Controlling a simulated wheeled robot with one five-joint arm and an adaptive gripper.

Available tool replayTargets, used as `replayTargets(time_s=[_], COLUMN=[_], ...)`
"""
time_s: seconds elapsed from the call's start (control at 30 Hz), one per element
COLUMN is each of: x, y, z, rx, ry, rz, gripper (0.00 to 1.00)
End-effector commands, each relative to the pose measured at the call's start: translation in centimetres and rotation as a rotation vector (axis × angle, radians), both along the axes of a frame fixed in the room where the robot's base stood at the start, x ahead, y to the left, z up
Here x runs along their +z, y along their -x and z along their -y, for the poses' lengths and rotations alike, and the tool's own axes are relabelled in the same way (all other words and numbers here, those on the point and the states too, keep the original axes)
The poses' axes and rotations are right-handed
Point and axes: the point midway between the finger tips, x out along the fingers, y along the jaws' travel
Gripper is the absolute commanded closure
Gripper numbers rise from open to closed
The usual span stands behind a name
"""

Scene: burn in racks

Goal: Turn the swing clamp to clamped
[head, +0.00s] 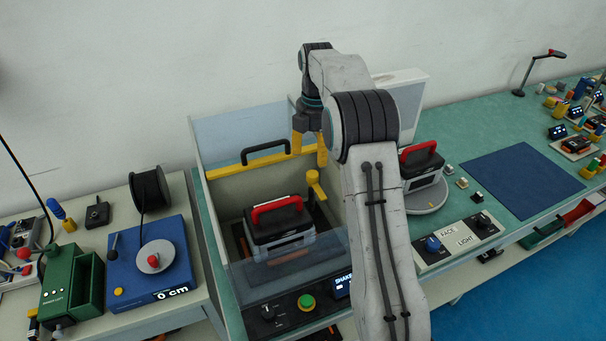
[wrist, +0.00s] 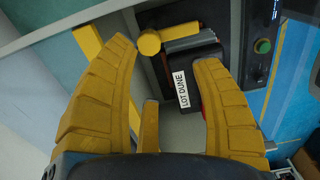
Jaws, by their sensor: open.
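The yellow swing clamp (head: 313,178) stands inside the clear-walled shaker bay, at the right of a dark case with a red handle (head: 275,209). In the wrist view the clamp (wrist: 149,43) shows a round head with a short arm pointing right, over the edge of the case labelled "LOT DUNE" (wrist: 182,90). My gripper (head: 309,152) is above the clamp, fingers pointing down. In the wrist view my gripper (wrist: 164,58) is open, with the round head ahead between the fingertips, apparently untouched. A short yellow piece between the fingers cannot be identified.
A yellow bar with a black handle (head: 265,152) spans the back of the bay. Clear panels enclose the bay, with a control strip bearing a green button (head: 306,302) in front. At right, another red-handled case (head: 421,165) rests on a round plate.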

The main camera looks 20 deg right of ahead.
Motion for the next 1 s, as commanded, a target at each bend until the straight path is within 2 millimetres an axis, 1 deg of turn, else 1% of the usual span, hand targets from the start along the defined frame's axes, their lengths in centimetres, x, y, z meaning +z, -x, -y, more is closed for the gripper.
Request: replayTargets(time_s=[0.03,0.1,0.3,0.47,0.87,0.9,1.0], x=[-0.7,-1.4,-2.6,-3.6,-7.2,-8.0,-8.9], y=[-0.5,-1.0,-1.5,-1.5,-1.3,-1.4,-1.4], z=[0.4,0.7,1.3,1.3,1.3,1.3,1.3], rx=[0.032,0.075,0.134,0.142,0.141,0.141,0.141], ry=[-0.002,-0.004,-0.008,-0.009,-0.009,-0.008,-0.008], rz=[-0.008,-0.016,-0.028,-0.031,-0.031,-0.03,-0.03], gripper=[0.41,0.41,0.41,0.41,0.41,0.41,0.41])
